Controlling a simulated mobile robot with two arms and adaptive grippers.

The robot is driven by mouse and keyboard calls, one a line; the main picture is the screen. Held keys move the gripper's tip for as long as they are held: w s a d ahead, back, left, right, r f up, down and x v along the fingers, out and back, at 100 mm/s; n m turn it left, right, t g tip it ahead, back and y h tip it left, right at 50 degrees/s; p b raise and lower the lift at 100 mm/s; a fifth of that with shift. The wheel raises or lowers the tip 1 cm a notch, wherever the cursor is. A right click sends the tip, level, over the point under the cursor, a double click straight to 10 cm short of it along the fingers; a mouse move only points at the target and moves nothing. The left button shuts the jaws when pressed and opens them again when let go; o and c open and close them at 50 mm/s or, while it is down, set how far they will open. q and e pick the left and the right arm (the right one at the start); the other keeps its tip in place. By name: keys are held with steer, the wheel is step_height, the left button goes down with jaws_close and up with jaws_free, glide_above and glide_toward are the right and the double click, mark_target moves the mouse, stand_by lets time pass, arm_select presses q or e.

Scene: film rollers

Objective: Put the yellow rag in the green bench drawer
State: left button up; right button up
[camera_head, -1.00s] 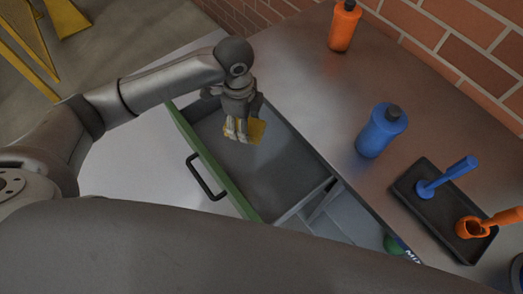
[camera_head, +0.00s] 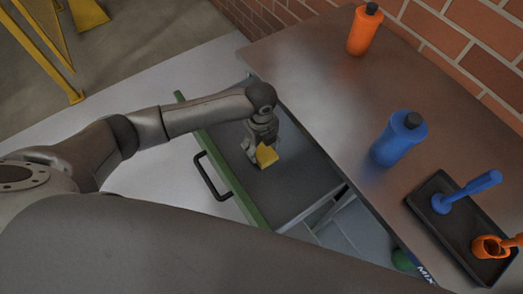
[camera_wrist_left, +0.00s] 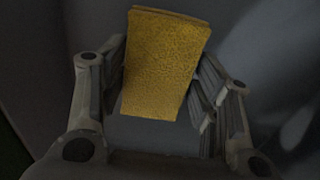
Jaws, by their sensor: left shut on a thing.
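The yellow rag (camera_head: 267,155) is a small flat block held in my left gripper (camera_head: 256,156). The left wrist view shows the rag (camera_wrist_left: 166,62) between the two fingers of the gripper (camera_wrist_left: 160,100), against a dark grey surface. The green bench drawer (camera_head: 228,172) is pulled open, with its green front and black handle (camera_head: 212,177) toward the left. The rag and gripper are over the drawer's large dark compartment (camera_head: 290,185). I cannot tell whether the rag touches the drawer floor. My right gripper is not in view.
A blue bottle (camera_head: 398,139) and an orange bottle (camera_head: 364,30) stand on the bench top (camera_head: 330,85). A black tray (camera_head: 440,215) holds a blue tool (camera_head: 465,192) and an orange tool (camera_head: 492,246). A brick wall (camera_head: 460,35) runs along the back. A green round thing (camera_head: 403,260) lies near the drawer's smaller compartments.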

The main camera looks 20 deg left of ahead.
mark_target(261, 147)
arm_select(q)
steer(key=shift+f, duration=1.7)
steer(key=shift+f, duration=0.15)
steer(key=o, duration=0.9)
steer(key=shift+o, duration=0.2)
steer(key=shift+r, duration=0.2)
step_height(261, 147, up, 12)
steer(key=shift+p, duration=0.4)
